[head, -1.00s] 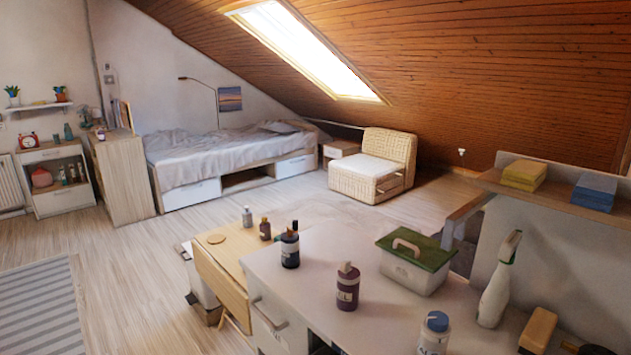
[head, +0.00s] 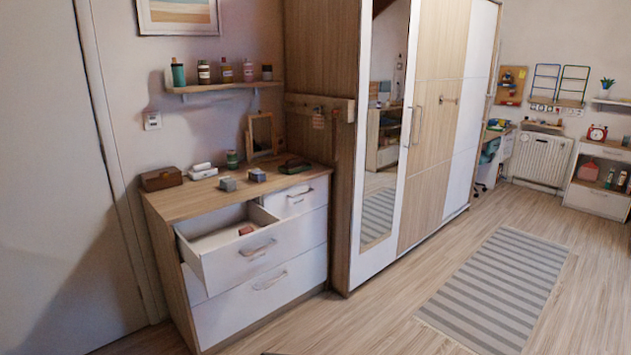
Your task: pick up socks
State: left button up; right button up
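No socks can be made out for certain. A dresser (head: 172,232) stands at the left with its top left drawer (head: 222,269) pulled open. A small reddish item (head: 246,230) lies inside near the drawer's front right; it is too small to tell what it is. The rest of the drawer's visible floor looks pale and bare, though part is hidden by the front panel. Neither of my grippers is in view.
A wardrobe (head: 436,130) with a mirror door stands right of the dresser. Small boxes, including a brown box (head: 161,179), sit on the dresser top. A striped rug (head: 497,287) lies on open floor at the right. A closed door (head: 55,180) is at far left.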

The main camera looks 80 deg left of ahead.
aim_at(227, 183)
jog(key=u, duration=3.25)
jog(key=i+l, duration=0.3)
jog(key=l, duration=0.15)
jog(key=i+l, duration=0.35)
jog(key=l, duration=0.15)
jog(key=i+l, duration=0.3)
jog(key=l, duration=0.15)
jog(key=l+z, duration=0.05)
